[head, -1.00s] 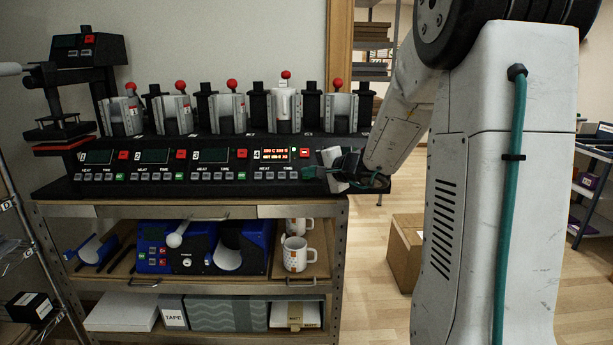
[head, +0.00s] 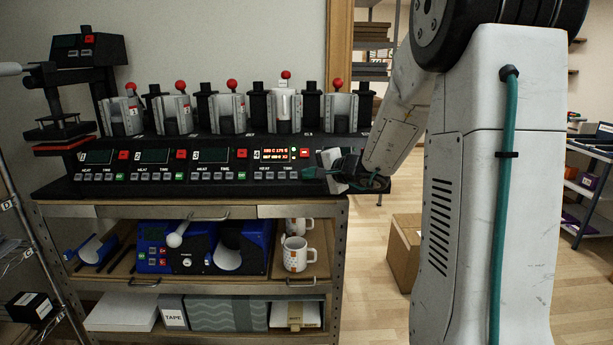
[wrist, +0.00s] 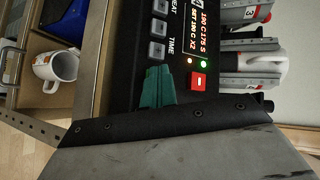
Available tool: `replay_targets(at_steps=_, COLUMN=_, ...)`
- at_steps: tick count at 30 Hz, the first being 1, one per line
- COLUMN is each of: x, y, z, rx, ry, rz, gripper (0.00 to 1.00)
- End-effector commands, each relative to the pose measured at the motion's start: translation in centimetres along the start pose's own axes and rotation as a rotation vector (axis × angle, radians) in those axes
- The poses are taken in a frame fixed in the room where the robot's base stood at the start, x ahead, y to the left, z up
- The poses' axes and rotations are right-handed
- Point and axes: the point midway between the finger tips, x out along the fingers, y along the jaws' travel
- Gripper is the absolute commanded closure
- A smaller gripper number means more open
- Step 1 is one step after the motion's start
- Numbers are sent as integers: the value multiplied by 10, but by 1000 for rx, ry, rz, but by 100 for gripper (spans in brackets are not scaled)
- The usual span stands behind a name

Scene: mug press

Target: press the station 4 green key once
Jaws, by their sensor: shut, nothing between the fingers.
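The station 4 panel (head: 272,156) is at the right end of the black press console, its display lit with text. In the wrist view the display (wrist: 200,30) reads 190 C 175 S, with a small green light and an orange light beside it. Station 4's red key (wrist: 199,82) is in clear view. The station 4 green key is not visible; my fingers cover the place after the grey keys (wrist: 157,50). My gripper (head: 309,172) is shut and empty, its teal fingertips (wrist: 157,72) over that end of the key row. I cannot tell whether they touch a key.
Stations 1 to 3 have dark displays and their own green keys, such as station 3's (head: 241,175). Mug clamps with red-knobbed levers (head: 232,86) stand behind the panels. Below, a shelf holds white mugs (head: 295,254) and a blue machine (head: 160,248). A cardboard box (head: 406,252) is on the floor.

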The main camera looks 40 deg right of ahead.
Motion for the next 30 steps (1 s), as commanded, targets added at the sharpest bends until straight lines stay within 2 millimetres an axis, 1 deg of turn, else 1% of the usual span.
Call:
replay_targets(at_steps=5, x=-1, y=-1, z=1, rx=0, ry=1, rz=0, gripper=100)
replay_targets(at_steps=15, x=-12, y=-8, z=8, rx=0, ry=0, rz=1, gripper=100)
replay_targets(at_steps=25, x=-13, y=-9, z=9, rx=0, ry=0, rz=0, gripper=100)
replay_targets(at_steps=30, x=-23, y=-17, z=16, rx=-1, ry=1, rz=-1, gripper=100)
